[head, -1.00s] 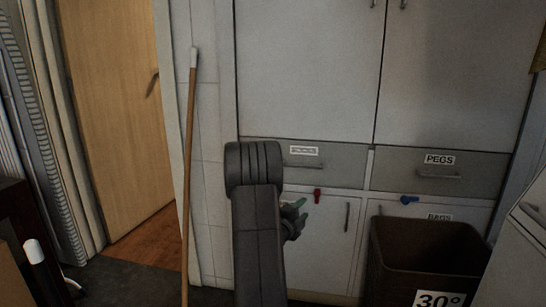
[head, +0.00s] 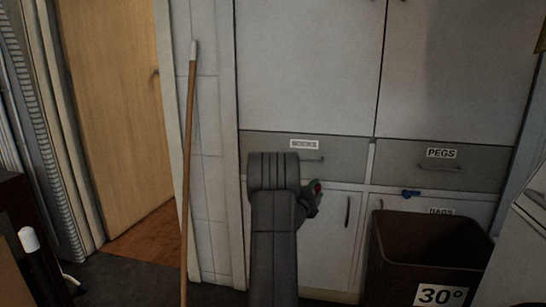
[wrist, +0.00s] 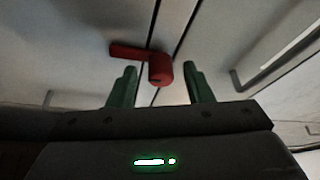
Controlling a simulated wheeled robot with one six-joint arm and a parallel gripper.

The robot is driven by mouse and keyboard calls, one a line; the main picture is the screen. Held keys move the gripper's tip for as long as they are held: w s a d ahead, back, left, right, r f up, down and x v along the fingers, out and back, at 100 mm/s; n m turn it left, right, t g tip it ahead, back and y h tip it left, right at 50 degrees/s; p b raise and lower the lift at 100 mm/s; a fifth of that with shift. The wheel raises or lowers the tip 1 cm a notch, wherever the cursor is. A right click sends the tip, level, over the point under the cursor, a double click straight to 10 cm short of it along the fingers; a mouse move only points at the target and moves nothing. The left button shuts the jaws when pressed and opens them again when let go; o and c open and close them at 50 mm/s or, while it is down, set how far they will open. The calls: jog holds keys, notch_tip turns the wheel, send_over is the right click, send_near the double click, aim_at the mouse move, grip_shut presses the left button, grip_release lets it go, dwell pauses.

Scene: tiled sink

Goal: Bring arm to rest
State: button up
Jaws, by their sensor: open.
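My arm reaches forward in the middle of the head view, and my gripper (head: 312,198) shows small at its right side, in front of the lower cabinet doors. In the wrist view my gripper (wrist: 159,70) has its two green fingers spread apart. A red latch-like piece (wrist: 160,70) on the cabinet front appears between and beyond the fingertips. I cannot tell whether a finger touches it. In the head view the gripper mostly hides this piece, leaving a bit of red. I see nothing held in the fingers.
A brown bin (head: 425,255) marked 30° stands at the right. A wooden pole (head: 188,180) leans upright left of my arm. A wooden door (head: 115,110) is at the far left.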

jog(key=n+t, duration=0.1)
jog(key=n, duration=0.1)
jog(key=n+t, duration=0.1)
jog(key=n, duration=0.1)
jog(key=shift+f+n+y, duration=0.1)
jog(key=shift+n+y, duration=0.2)
jog(key=shift+n, duration=0.1)
jog(key=n+t, duration=0.1)
jog(key=n, duration=0.1)
jog(key=n+y, duration=0.1)
jog(key=n, duration=0.2)
jog(key=shift+s+d+t, duration=0.1)
jog(key=shift+d+t, duration=0.05)
jog(key=shift+t, duration=0.25)
jog(key=n+t+y, duration=0.1)
jog(key=n+y, duration=0.1)
jog(key=n, duration=0.3)
jog(key=shift+d+f, duration=0.1)
jog(key=n+t+y, duration=0.1)
jog(key=n+y, duration=0.2)
jog(key=n, duration=0.2)
jog(key=shift+n, duration=0.3)
jog(key=shift+n+y, duration=0.4)
jog(key=shift+r, duration=0.2)
